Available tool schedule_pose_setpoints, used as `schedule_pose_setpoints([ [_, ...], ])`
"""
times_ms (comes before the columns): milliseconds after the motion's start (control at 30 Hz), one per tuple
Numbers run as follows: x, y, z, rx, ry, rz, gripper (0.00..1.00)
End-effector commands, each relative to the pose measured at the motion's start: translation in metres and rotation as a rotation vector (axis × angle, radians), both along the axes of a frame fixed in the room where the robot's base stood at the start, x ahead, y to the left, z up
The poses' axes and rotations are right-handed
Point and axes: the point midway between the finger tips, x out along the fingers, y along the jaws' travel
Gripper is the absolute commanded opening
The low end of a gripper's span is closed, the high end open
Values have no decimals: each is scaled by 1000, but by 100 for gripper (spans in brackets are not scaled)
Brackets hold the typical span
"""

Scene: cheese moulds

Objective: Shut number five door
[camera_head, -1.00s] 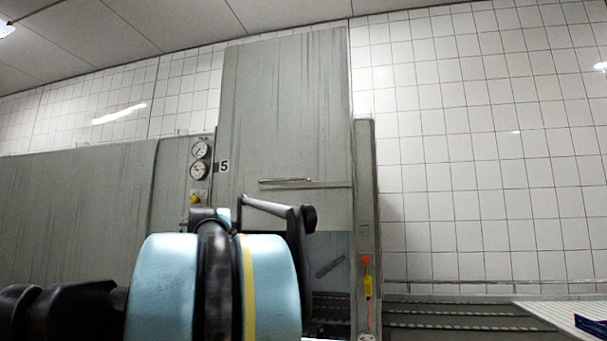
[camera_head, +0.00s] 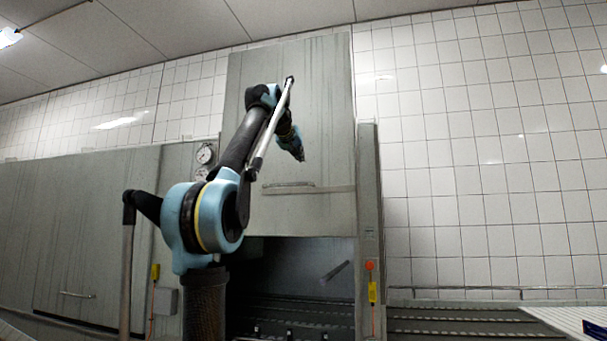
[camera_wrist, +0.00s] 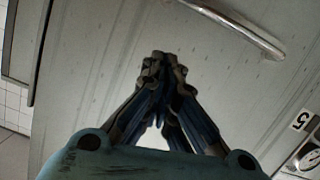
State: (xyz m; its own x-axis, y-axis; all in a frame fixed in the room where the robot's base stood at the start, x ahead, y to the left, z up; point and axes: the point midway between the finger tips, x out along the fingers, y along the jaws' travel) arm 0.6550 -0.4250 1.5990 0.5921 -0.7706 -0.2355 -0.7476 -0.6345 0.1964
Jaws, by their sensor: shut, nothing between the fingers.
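The number five door (camera_head: 325,110) is a tall grey panel, raised, with a dark opening (camera_head: 300,265) below it. Its horizontal metal handle (camera_head: 288,184) sits near its lower edge. In the wrist view the handle (camera_wrist: 245,30) is at the upper right, and the "5" label (camera_wrist: 300,119) is at the right edge. My arm hides that label in the head view. My gripper (camera_head: 299,156) is shut and empty in front of the door, above the handle in the head view. Its fingertips (camera_wrist: 163,62) are apart from the handle in the wrist view.
A post (camera_head: 368,230) with a red button (camera_head: 369,266) and yellow tag stands right of the opening. A gauge (camera_head: 205,154) is on the left post. Another grey door (camera_head: 80,235) is lowered at left. Slatted conveyor (camera_head: 450,318) and white table (camera_head: 560,317) lie at lower right.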

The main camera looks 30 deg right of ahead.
Motion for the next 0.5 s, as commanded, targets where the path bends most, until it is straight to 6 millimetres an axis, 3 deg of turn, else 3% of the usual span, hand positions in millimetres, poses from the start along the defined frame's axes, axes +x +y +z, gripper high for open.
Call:
schedule_pose_setpoints([
  [500,44,-57,-18,1,0,0,0],
])
